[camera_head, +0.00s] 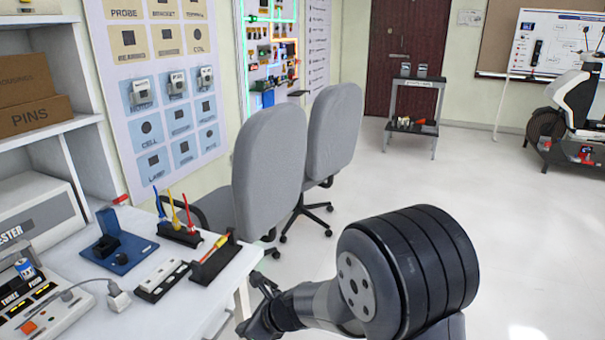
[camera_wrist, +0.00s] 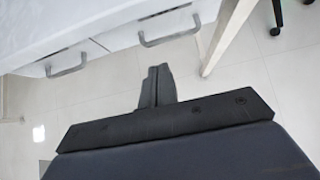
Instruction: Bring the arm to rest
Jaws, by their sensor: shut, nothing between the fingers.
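My gripper (camera_head: 262,306) is at the lower middle of the head view, beside the right end of the white workbench, with my dark arm folded behind it to the right. In the wrist view its two dark fingers (camera_wrist: 157,86) are together, with nothing between them. The wrist view looks down past the fingers to pale floor tiles and the bench front. Part of the gripper is hard to make out in the head view.
The white workbench (camera_head: 200,318) holds a blue stand (camera_head: 118,245), a screwdriver rack (camera_head: 214,262), a power strip (camera_head: 162,280) and a tester. Two grey chairs (camera_head: 270,165) stand beyond its end. Drawer handles (camera_wrist: 168,38) line the bench front.

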